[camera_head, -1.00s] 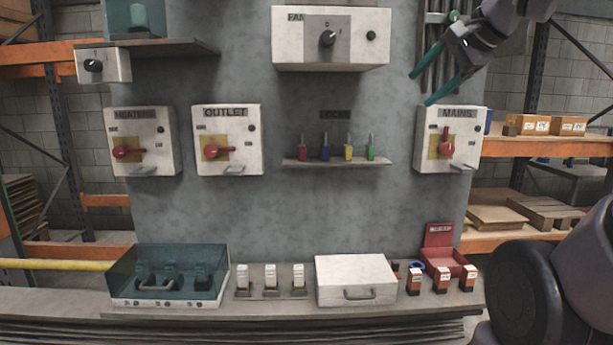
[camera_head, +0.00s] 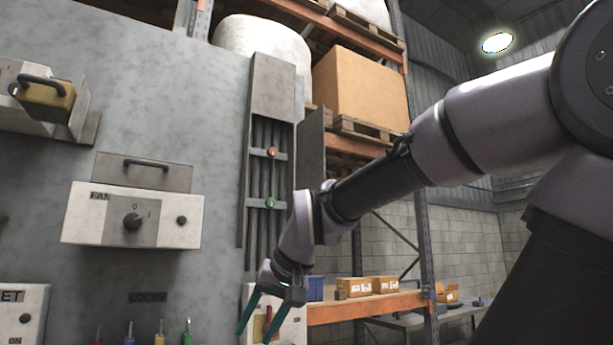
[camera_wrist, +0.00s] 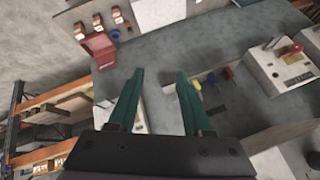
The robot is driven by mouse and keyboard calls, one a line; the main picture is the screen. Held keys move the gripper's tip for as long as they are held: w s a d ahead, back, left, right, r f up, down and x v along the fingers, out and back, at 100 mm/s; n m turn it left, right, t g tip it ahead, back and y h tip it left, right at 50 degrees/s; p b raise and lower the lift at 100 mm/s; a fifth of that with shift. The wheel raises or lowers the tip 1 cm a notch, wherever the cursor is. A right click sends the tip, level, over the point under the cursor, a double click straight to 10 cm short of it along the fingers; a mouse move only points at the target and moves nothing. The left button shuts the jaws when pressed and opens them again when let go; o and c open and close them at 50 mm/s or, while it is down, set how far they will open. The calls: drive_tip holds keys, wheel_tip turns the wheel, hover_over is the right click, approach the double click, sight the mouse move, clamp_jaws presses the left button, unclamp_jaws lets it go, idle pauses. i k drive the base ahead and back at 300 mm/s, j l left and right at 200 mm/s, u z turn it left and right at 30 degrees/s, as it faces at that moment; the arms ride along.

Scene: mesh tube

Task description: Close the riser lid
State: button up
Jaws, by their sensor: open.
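The riser (camera_head: 268,175) is a tall, narrow grey recess in the wall with several vertical pipes, a red knob and a green knob. A dark panel (camera_head: 311,150), which looks like its lid, stands swung out along the right side, so the pipes are exposed. My gripper (camera_head: 253,334) is below the riser, in front of the mains box. Its two green fingers are apart and empty. In the wrist view the gripper (camera_wrist: 160,78) is also open with nothing between the fingers. The riser and lid are not clearly seen there.
The fan box (camera_head: 130,215) and a handled yellow block (camera_head: 45,103) on a shelf are left of the riser. The mains box (camera_head: 292,325) is behind my gripper. Shelving with cartons (camera_head: 372,287) stands right. My arm crosses the space right of the lid.

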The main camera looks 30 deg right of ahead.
sight(312, 171)
drive_tip(key=i+l+u, duration=0.25)
drive_tip(key=l+u, duration=0.15)
drive_tip(key=l, duration=0.9)
drive_tip(key=l+u, duration=0.45)
drive_tip(key=l, duration=0.85)
